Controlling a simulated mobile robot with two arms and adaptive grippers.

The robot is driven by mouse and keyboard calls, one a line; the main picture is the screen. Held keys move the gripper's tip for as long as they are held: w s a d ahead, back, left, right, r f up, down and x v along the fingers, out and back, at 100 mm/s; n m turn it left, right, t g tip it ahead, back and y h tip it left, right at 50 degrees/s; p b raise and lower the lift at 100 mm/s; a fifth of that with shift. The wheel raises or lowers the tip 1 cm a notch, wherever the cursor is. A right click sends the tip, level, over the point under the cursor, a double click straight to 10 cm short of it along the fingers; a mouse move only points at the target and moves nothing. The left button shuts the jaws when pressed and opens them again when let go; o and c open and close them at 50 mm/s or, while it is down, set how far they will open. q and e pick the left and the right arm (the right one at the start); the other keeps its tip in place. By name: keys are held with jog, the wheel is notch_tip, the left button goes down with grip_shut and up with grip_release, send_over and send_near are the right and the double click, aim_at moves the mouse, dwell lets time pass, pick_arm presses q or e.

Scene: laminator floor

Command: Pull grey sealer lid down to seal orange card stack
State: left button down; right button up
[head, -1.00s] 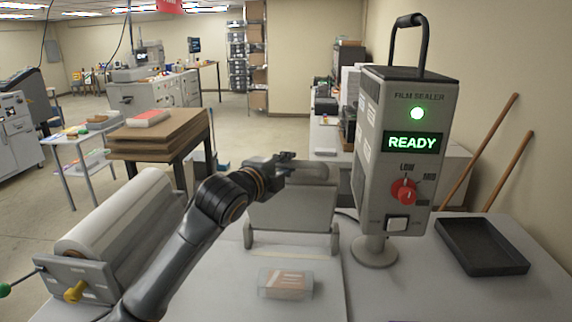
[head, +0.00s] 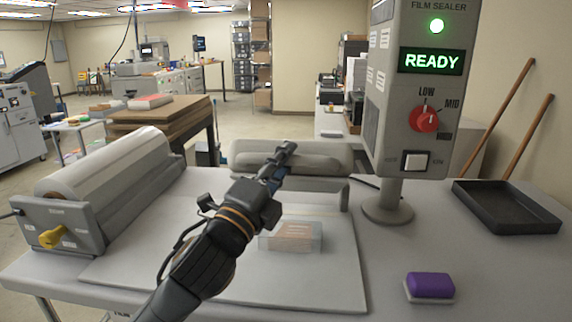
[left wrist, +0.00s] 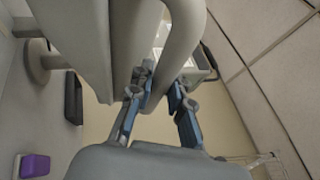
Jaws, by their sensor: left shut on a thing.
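The grey sealer lid (head: 325,165) stands raised at the back of the sealer's pale base plate (head: 335,290), with a rounded handle bar along its upper edge. My left gripper (head: 286,150) is shut on that handle bar. In the left wrist view the fingers (left wrist: 160,92) close around the grey bar (left wrist: 184,45). The orange card stack (head: 298,230) lies under clear film on the base plate, in front of the lid and apart from it. My left forearm partly hides the plate. My right gripper is not in view.
A film roll (head: 110,165) is at left. The film sealer control box (head: 420,90) shows READY with a green light, on a post at right. A purple-topped block (head: 430,286) and a black tray (head: 505,208) sit on the right of the table.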

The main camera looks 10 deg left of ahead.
pick_arm(q)
jog(key=shift+s+f+m+t+h+b, duration=0.2)
jog(key=shift+s+f+b, duration=0.2)
jog(key=shift+f+b, duration=0.4)
jog(key=shift+s+f+m+t+h+b, duration=0.1)
jog(key=shift+s+f+t+h+b, duration=0.1)
jog(key=shift+s+f+b, duration=0.35)
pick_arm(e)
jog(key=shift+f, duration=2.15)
pick_arm(q)
jog(key=shift+w+f, duration=0.1)
jog(key=shift+w, duration=0.05)
